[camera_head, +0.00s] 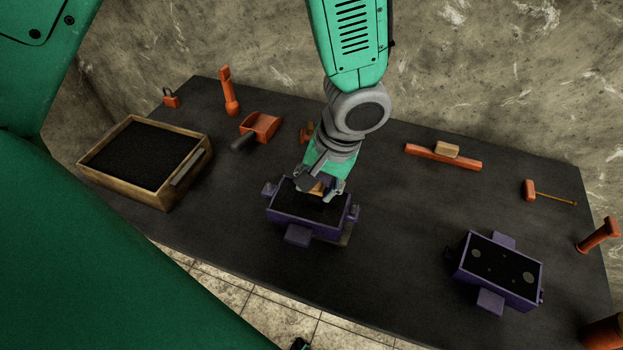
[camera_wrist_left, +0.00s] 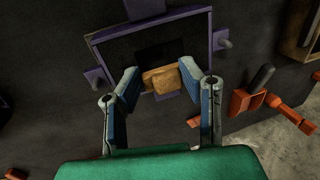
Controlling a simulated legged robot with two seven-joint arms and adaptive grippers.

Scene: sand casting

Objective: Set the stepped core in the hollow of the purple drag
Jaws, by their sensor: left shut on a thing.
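The purple drag (camera_head: 287,222) sits on the dark table near its front edge, filled with black sand. The wrist view shows the drag (camera_wrist_left: 97,47) with a dark rectangular hollow (camera_wrist_left: 160,50) in its sand. My left gripper (camera_head: 321,187) is over the far part of the drag, shut on the tan stepped core (camera_head: 316,191). In the wrist view the core (camera_wrist_left: 165,79) is between the fingers of my left gripper (camera_wrist_left: 162,75), beside the hollow in the picture. The gap between core and sand cannot be judged. My right gripper is not in view.
A second purple box (camera_head: 498,275) with round holes in its black top stands at right. A wooden sand tray (camera_head: 187,180) is at left. An orange scoop (camera_head: 262,126), a long orange bar (camera_head: 430,155) and a small mallet (camera_head: 530,190) lie behind. The table between the purple boxes is clear.

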